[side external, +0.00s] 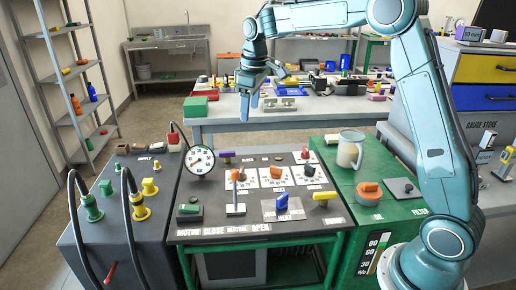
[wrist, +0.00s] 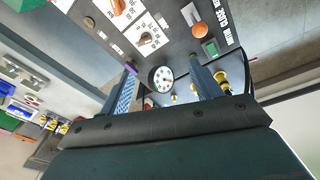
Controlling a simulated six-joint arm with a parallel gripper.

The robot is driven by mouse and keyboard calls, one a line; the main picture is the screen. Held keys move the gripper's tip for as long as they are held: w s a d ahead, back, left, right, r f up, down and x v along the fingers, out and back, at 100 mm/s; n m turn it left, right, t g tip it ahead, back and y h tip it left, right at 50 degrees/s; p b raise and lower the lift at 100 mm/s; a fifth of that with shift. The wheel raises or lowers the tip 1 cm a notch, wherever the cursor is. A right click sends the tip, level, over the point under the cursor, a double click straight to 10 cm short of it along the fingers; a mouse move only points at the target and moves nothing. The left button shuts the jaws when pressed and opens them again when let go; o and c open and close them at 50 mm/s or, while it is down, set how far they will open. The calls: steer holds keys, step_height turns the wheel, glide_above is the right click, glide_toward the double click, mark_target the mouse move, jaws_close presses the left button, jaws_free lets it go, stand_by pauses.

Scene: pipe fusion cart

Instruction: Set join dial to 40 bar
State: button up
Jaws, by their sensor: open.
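A round white gauge (side external: 199,160) stands at the panel's back left. A blue handle (side external: 282,202), a yellow handle (side external: 324,196) and an upright metal lever (side external: 235,200) rise from the panel. A mug (side external: 350,150) stands on the green cabinet at right.

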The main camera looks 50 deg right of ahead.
steer(key=n+g, duration=0.2)
glide_above(241, 169)
step_height(241, 169, down, 13)
steer(key=shift+s+f, duration=0.1)
steer(key=shift+f, duration=0.1)
step_height(241, 169, down, 14)
steer(key=shift+r, duration=0.1)
stand_by(0.4)
steer(key=shift+c, duration=0.4)
steer(key=c, duration=0.9)
